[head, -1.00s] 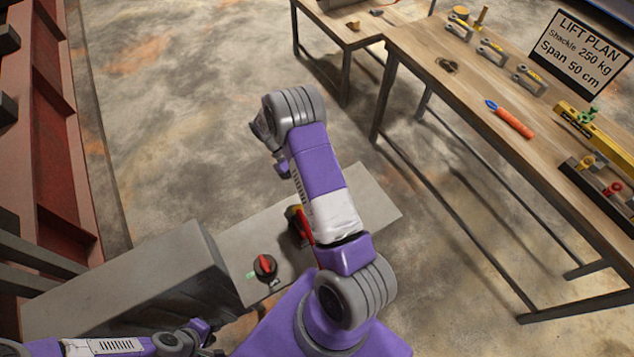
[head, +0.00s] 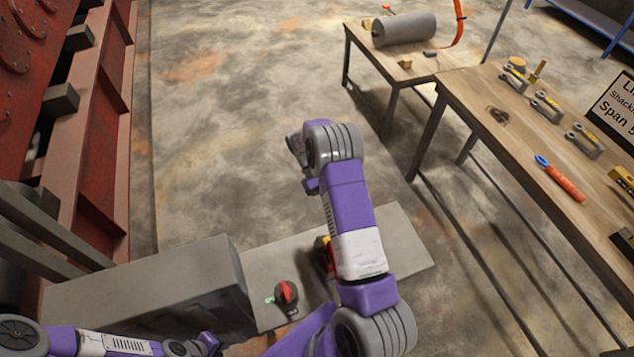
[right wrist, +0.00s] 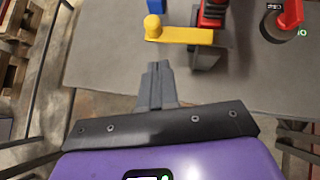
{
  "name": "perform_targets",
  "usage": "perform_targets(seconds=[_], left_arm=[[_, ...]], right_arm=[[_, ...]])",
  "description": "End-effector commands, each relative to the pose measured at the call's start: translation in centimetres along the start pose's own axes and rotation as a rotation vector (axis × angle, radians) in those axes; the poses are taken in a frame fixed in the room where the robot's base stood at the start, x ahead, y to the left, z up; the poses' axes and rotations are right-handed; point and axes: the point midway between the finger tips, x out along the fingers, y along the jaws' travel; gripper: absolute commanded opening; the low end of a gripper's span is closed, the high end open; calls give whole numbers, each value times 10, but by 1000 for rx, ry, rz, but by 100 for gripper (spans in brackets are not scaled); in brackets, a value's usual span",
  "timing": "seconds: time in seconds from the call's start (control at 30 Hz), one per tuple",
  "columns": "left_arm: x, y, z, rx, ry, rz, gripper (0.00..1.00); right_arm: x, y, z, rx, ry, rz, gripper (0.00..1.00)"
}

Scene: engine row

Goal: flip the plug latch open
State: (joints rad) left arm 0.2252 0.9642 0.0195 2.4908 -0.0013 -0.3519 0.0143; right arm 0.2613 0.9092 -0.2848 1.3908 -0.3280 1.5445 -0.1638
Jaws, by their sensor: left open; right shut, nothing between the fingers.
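In the right wrist view a yellow lever with a round knob (right wrist: 180,36), seemingly the plug latch, reaches left from a red plug (right wrist: 213,12) on a dark socket. My right gripper (right wrist: 157,66) is shut and empty, pointing at the grey surface just below the lever, apparently apart from it. In the head view the red and yellow plug (head: 325,256) is mostly hidden by my right arm, and my right gripper is hidden there. My left gripper (head: 208,345) is open, low at the bottom edge, small and partly cut off.
A red rotary switch (head: 286,292) sits left of the plug on the grey surface (head: 400,235); it also shows in the right wrist view (right wrist: 283,20). A grey box (head: 150,285) rises to the left. Wooden workbenches (head: 480,95) with tools stand right; open floor lies beyond.

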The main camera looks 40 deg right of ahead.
Motion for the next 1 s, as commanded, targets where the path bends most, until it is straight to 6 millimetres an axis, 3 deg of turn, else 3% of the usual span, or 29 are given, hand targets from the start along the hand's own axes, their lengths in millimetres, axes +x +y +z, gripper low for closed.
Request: perform_targets(seconds=[0.03,0.2,0.4,0.67,1.0], left_arm=[[2,-1,0,0,0,0,43],[4,-1,0,1,0,0,43],[6,-2,0,1,0,0,43],[6,-2,0,1,0,0,43],[6,-2,0,1,0,0,43]], right_arm=[[-14,-1,-1,0,8,3,0],[-50,-2,0,0,8,4,0],[-77,-3,0,0,5,2,0],[-93,-4,1,-2,4,2,0],[-95,-4,2,-2,2,2,0]])
